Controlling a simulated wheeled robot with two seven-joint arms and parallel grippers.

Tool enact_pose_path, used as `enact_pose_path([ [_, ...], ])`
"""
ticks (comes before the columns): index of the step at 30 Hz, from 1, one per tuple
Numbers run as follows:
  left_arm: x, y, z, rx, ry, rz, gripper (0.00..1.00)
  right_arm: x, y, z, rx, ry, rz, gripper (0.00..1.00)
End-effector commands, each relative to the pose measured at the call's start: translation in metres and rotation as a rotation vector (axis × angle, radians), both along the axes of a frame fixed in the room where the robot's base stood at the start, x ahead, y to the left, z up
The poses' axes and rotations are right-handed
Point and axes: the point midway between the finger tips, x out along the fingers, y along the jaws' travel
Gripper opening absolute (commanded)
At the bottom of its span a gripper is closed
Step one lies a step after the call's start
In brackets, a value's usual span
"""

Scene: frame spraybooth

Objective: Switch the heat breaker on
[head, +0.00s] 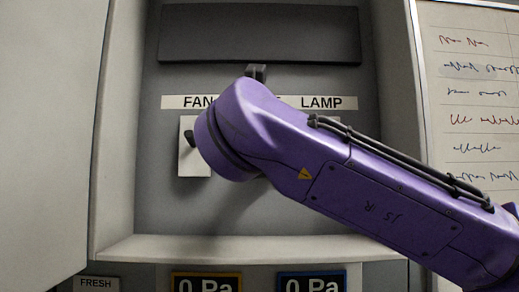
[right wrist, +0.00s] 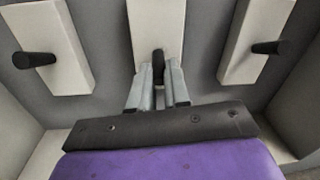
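The grey breaker panel (head: 280,215) fills the middle of the head view, with the labels FAN and LAMP readable and the middle label mostly hidden by my purple right arm. In the right wrist view three white switch plates each carry a black lever. The middle one, the heat breaker lever (right wrist: 158,66), stands between the two grey fingers of my right gripper (right wrist: 159,88). The fingers are close together, one on each side of the lever, and look shut on it. The fan lever (head: 189,138) shows in the head view. My left gripper is not in view.
A whiteboard (head: 472,100) with handwriting is at the right. Below the panel are a ledge (head: 200,248), a FRESH label (head: 97,284) and two gauges (head: 207,284) reading 0 Pa. The neighbouring levers (right wrist: 35,60) and (right wrist: 270,47) stand clear of the fingers.

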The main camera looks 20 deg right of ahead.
Motion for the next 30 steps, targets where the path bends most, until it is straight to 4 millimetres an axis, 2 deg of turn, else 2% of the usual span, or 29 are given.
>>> enact_pose_path([
  [8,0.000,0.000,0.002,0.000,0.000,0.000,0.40,0.000,0.000,0.001,0.002,0.008,0.000,0.00],
  [14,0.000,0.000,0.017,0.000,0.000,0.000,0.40,0.000,0.000,0.007,0.017,0.063,0.000,0.00],
  [20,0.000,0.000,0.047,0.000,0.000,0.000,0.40,-0.001,0.000,0.019,0.053,0.188,-0.001,0.00],
  [30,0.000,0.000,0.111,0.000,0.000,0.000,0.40,0.000,0.000,0.034,0.140,0.485,-0.001,0.00],
])
